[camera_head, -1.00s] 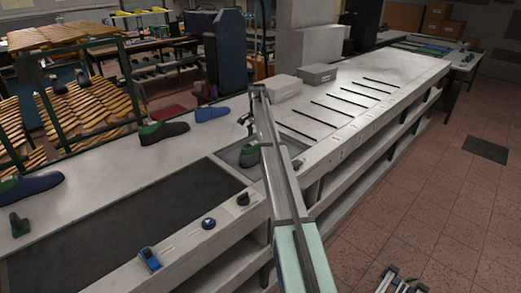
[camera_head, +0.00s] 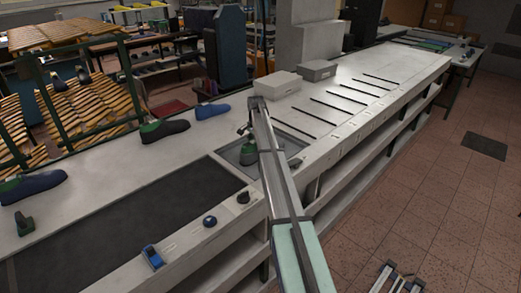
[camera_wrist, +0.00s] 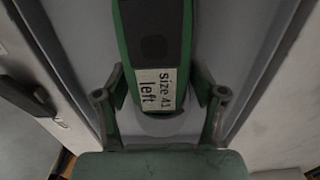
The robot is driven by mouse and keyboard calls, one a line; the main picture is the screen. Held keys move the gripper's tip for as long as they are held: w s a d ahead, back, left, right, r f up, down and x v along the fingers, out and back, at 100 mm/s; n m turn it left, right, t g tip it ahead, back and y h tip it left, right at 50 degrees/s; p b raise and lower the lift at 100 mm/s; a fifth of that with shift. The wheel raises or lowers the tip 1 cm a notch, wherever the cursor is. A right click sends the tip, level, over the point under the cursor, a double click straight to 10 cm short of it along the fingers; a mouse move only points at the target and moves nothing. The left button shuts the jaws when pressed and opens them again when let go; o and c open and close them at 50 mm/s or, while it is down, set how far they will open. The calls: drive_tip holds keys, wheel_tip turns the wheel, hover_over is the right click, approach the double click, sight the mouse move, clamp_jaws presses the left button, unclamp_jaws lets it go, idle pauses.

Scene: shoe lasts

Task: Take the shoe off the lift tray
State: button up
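The lift tray (camera_head: 293,150) is a grey recessed square in the bench top. A shoe with a green last (camera_head: 248,155) stands in it, partly hidden by my arm. In the wrist view the green last (camera_wrist: 155,40) points away from me and bears a white label reading "Size 41 left". A pale part of the shoe shows round its near end. My gripper (camera_wrist: 158,85) has one finger on each side of the last, close to its edges, with the fingers apart. I cannot tell whether they touch it. In the head view my gripper (camera_head: 245,132) is just above the shoe.
A dark mat (camera_head: 130,215), a knob (camera_head: 243,197) and a blue device (camera_head: 152,256) lie nearer. Two grey boxes (camera_head: 278,84) stand behind, beside slotted bench top.

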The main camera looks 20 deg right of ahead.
clamp_jaws()
drive_tip(key=shift+r, duration=0.15)
